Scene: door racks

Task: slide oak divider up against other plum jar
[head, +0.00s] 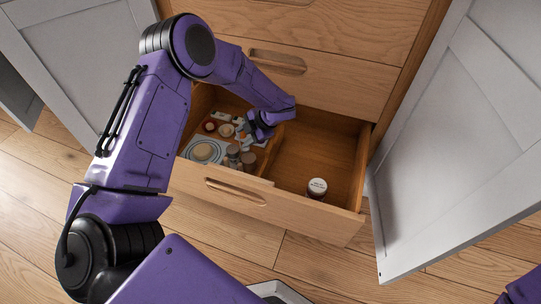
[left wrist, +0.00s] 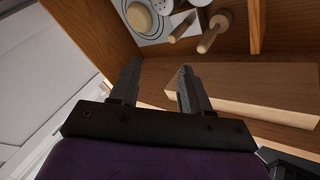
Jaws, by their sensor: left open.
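The oak divider (head: 270,153) stands in the open drawer, between the crowded left part and the emptier right part. One plum jar (head: 316,188) with a white lid stands upright near the drawer front in the right part, apart from the divider. I cannot tell whether another plum jar is among the things on the left. My left gripper (head: 259,132) is over the drawer, close to the divider's far end. In the left wrist view its two fingers (left wrist: 157,85) are apart with nothing between them. My right gripper is out of view.
The left part holds a round plate (head: 203,151), small jars (head: 248,160) and other small items. The drawer front (head: 250,198) bounds the near side. An open grey door (head: 460,130) stands at the right. The right part has bare floor around the jar.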

